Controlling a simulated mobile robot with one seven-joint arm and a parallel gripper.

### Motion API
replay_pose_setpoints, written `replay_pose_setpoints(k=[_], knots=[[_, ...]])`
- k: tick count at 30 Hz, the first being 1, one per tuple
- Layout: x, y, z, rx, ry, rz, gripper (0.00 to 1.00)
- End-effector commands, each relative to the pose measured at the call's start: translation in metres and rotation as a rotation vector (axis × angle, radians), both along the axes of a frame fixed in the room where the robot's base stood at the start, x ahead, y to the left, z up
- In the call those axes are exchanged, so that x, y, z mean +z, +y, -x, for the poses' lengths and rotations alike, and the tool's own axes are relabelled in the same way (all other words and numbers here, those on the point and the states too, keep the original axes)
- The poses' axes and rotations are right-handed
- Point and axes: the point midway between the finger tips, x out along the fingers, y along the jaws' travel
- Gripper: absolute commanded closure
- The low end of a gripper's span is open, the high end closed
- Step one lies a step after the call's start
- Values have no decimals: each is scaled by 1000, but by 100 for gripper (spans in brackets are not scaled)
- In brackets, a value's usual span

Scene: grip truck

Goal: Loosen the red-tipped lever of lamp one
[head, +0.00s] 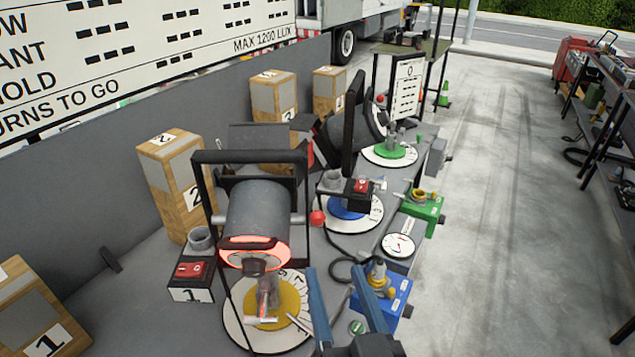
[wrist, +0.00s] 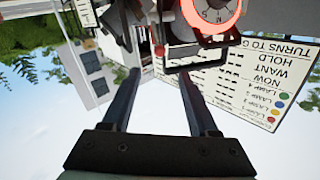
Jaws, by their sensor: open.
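Lamp one (head: 257,208) is a dark cylinder in a black yoke, with a glowing red-orange front, over a yellow disc with a white dial (head: 238,322). Its red-tipped lever (head: 317,218) sticks out at the right side of the yoke. My gripper (head: 337,270) is open and empty, below and slightly right of the red tip in the head view. In the wrist view, which is upside down, the red tip (wrist: 160,50) shows beyond the gap between my fingers (wrist: 158,76). The glowing lamp front (wrist: 212,14) is at the top. My fingers appear apart from the lever.
A switch box marked 1 (head: 192,273) stands left of lamp one. Another lamp's blue disc (head: 346,208) and a switch box (head: 357,191) are behind to the right. Blue (head: 388,290) and green (head: 424,205) devices and a gauge (head: 399,246) line the right edge. Cables lie nearby.

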Motion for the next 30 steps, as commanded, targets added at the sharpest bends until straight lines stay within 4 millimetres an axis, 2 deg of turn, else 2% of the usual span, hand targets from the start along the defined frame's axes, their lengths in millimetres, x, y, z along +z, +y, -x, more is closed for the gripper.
replay_pose_setpoints(k=[4, 7, 21, 30], knots=[[1, 0, -1, 3, 12, -5, 40], [1, 2, -11, 3, 10, -5, 40], [2, 19, -96, 3, 11, -5, 40], [0, 24, -123, 2, 10, -4, 40]])
